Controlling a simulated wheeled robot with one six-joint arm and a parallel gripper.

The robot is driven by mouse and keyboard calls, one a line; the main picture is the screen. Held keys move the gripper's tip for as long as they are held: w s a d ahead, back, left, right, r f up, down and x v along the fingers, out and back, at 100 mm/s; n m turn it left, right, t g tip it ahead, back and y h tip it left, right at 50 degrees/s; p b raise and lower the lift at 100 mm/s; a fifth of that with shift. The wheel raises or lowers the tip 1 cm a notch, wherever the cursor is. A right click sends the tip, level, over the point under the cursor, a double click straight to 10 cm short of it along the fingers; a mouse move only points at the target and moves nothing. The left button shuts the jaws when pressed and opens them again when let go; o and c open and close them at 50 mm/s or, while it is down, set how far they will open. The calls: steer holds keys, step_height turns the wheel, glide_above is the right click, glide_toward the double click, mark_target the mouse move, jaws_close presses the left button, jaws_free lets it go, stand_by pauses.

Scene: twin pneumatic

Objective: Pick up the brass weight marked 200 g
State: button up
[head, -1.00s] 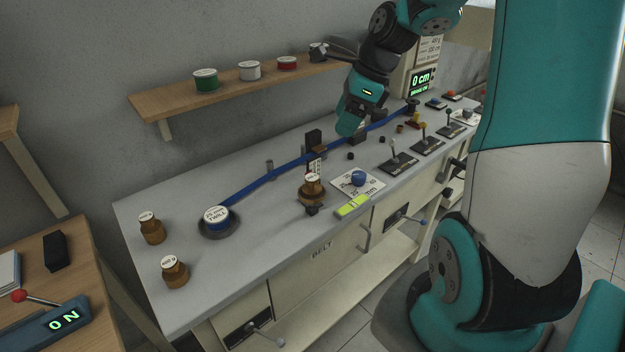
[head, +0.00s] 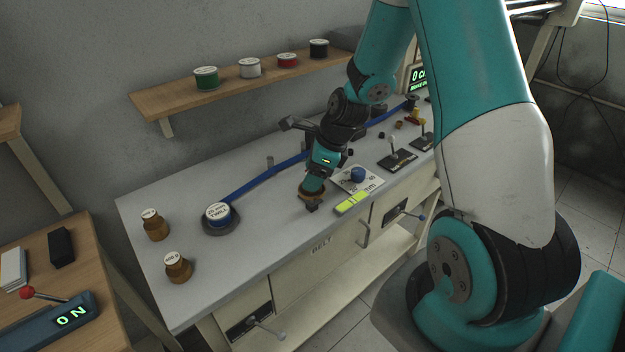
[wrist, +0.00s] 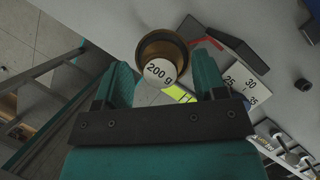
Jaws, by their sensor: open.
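The brass weight marked 200 g (wrist: 163,50) shows in the wrist view, its white label facing me. It lies between and slightly beyond the tips of my open gripper (wrist: 162,66), with the left finger close to its side. I cannot tell whether either finger touches it. In the head view my gripper (head: 312,186) points down over the weight near the bench's front edge and hides most of it. A brown rim shows below the fingers there.
Two other brass weights (head: 155,225) (head: 178,266) stand at the bench's left end. A yellow-green level (head: 352,203) and a card with a blue knob (head: 358,175) lie right of my gripper.

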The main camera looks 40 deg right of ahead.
steer(key=shift+w+a+f, duration=0.1)
steer(key=shift+w+f, duration=0.05)
steer(key=shift+f, duration=0.3)
steer(key=shift+c, duration=0.3)
steer(key=c, duration=1)
steer(key=shift+c, duration=0.2)
